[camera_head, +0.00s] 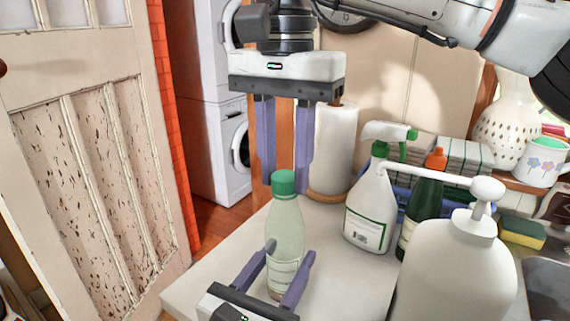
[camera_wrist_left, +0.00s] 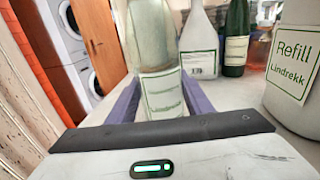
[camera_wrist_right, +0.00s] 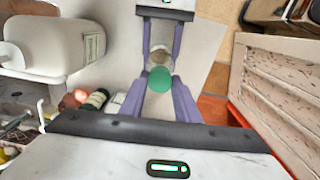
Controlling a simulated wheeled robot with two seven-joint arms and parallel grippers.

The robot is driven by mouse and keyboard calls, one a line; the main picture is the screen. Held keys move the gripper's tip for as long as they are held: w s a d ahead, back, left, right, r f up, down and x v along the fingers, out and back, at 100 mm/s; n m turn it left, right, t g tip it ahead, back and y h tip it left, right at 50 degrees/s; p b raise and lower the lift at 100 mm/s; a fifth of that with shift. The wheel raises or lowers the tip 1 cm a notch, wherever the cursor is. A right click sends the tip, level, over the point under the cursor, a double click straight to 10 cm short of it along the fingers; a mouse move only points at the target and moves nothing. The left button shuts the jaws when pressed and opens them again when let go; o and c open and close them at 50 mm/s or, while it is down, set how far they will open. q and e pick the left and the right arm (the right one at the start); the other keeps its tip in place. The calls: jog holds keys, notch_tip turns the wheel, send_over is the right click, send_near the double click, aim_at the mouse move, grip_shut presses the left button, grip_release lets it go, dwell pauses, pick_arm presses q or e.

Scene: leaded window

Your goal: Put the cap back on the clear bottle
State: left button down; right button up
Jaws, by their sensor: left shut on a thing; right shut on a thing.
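The clear bottle (camera_head: 285,235) stands upright near the counter's front left edge; its label shows in the left wrist view (camera_wrist_left: 162,92). My left gripper (camera_head: 288,255) comes from below and is shut on the bottle's body. The green cap (camera_head: 284,182) is at the top of the bottle, in line with the neck, with no gap visible; I cannot tell whether it is fully seated. My right gripper (camera_head: 285,188) points down from above and is shut on the cap. The right wrist view shows the cap (camera_wrist_right: 159,79) between its fingers, partly covering the bottle.
A white spray bottle (camera_head: 369,212), a dark green bottle (camera_head: 421,212) and a large white pump bottle (camera_head: 455,270) stand to the right. A paper roll (camera_head: 337,150) is behind. A sponge (camera_head: 522,232) lies farther right. The counter (camera_head: 215,272) is bare left of the bottle.

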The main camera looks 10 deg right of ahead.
jog(key=m, duration=0.4)
jog(key=shift+m, duration=0.3)
jog(key=m, duration=1)
jog(key=shift+m, duration=0.4)
jog(key=m, duration=0.8)
jog(key=shift+m, duration=0.3)
jog(key=m, duration=0.7)
jog(key=o, duration=1.1)
jog(key=shift+o, duration=0.2)
